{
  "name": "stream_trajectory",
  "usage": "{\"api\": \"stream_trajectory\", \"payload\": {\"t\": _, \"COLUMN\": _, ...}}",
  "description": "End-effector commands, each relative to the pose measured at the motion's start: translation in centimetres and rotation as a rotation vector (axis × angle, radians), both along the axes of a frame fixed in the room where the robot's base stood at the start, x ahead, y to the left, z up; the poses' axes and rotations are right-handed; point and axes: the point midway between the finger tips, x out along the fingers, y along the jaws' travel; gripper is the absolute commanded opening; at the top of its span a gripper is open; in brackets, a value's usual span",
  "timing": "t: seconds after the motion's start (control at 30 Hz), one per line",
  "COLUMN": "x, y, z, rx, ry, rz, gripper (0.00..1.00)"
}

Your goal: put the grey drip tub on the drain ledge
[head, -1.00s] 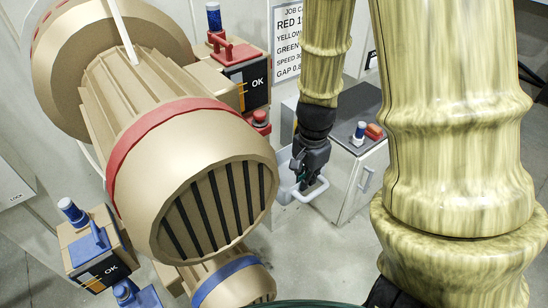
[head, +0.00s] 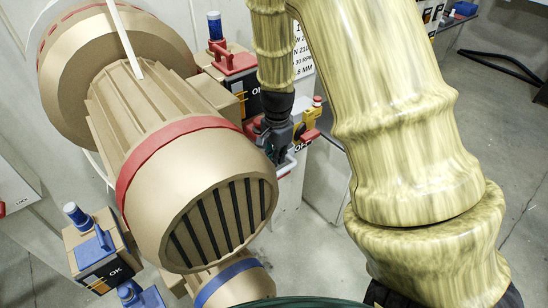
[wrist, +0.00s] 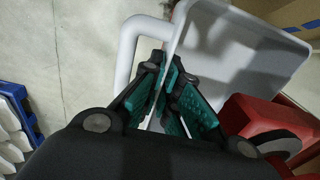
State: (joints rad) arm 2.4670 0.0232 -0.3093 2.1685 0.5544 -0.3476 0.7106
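The grey drip tub (wrist: 245,55) fills the upper right of the wrist view, its open inside facing the camera and its pale curved handle (wrist: 125,60) on the left. My gripper (wrist: 168,72) has its teal finger pads closed at the handle side of the tub and holds it. In the head view my gripper (head: 275,145) is beside the big machine's rounded end. Only a small bit of the tub (head: 287,166) shows below it there; the rest is hidden. I cannot pick out the drain ledge in either view.
The tan machine drum (head: 200,180) stands close left of my gripper. A red-topped control box (head: 232,60) is behind it, and a yellow-and-red unit (head: 310,125) is just right. In the wrist view a red object (wrist: 262,125) lies close beside the tub. Open floor (head: 320,240) is below.

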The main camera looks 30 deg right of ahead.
Motion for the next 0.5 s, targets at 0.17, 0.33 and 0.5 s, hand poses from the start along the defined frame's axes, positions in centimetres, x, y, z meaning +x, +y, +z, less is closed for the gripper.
{"api": "stream_trajectory", "payload": {"t": 0.17, "x": 0.9, "y": 0.1, "z": -1.0, "rx": 0.001, "ry": 0.002, "rz": 0.0, "gripper": 0.0}}
{"api": "stream_trajectory", "payload": {"t": 0.33, "x": 1.0, "y": 0.1, "z": -1.5, "rx": 0.0, "ry": 0.0, "rz": 0.0, "gripper": 0.0}}
{"api": "stream_trajectory", "payload": {"t": 0.5, "x": 1.0, "y": 0.1, "z": -1.5, "rx": 0.0, "ry": 0.0, "rz": 0.0, "gripper": 0.0}}
